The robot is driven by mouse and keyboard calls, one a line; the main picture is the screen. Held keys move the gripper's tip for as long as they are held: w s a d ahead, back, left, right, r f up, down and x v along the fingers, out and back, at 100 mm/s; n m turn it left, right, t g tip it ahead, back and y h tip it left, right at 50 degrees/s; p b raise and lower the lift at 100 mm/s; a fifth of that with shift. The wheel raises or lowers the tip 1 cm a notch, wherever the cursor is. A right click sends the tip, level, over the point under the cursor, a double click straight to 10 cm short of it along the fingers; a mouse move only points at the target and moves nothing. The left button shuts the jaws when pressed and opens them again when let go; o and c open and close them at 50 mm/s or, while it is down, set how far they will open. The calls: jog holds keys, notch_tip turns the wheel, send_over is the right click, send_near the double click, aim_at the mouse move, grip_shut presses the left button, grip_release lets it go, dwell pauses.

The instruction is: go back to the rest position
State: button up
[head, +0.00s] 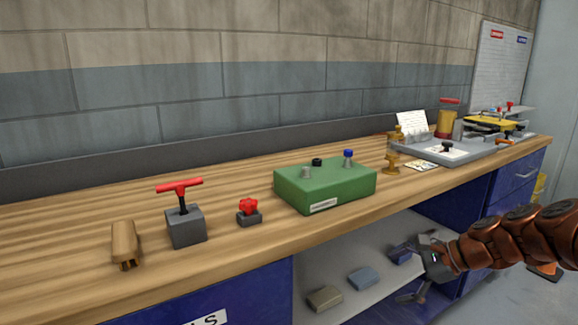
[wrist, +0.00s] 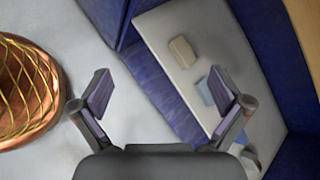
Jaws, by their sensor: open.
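My gripper (head: 408,274) is at the right of the head view, in front of the open lower shelf of the bench and below the tabletop. Its two fingers stand wide apart with nothing between them. In the wrist view my gripper (wrist: 165,105) is also open and empty, over the floor and the front of the shelf. My copper-coloured arm comes in from the right edge of the head view.
The wooden bench top (head: 60,225) bears a red T-handle on a grey block (head: 186,227), a red knob (head: 249,206) and a green box (head: 325,187). A tan block (head: 324,298) and a blue block (head: 363,278) lie on the shelf (head: 330,255). Floor (wrist: 130,130) is clear.

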jog(key=s+a+r+n+g+h+p, duration=0.2)
jog(key=s+a+r+n+p, duration=0.35)
jog(key=s, duration=0.25)
jog(key=s+a+r+n+g+h+p, duration=0.2)
jog(key=s+a+r+n+g+p, duration=0.25)
jog(key=s, duration=0.45)
jog(key=s+d+r+n+h+p, duration=0.1)
jog(key=s+r+n+h+p, duration=0.1)
jog(key=s+p, duration=0.4)
jog(key=s+d+r+n+h+p, duration=0.2)
jog(key=s+r+n+p, duration=0.3)
jog(key=s, duration=0.6)
notch_tip(320, 180, up, 2)
jog(key=shift+d+r+h+p, duration=0.1)
jog(key=shift+d+h+p, duration=0.2)
jog(key=shift+h+p, duration=0.3)
jog(key=shift+s, duration=0.1)
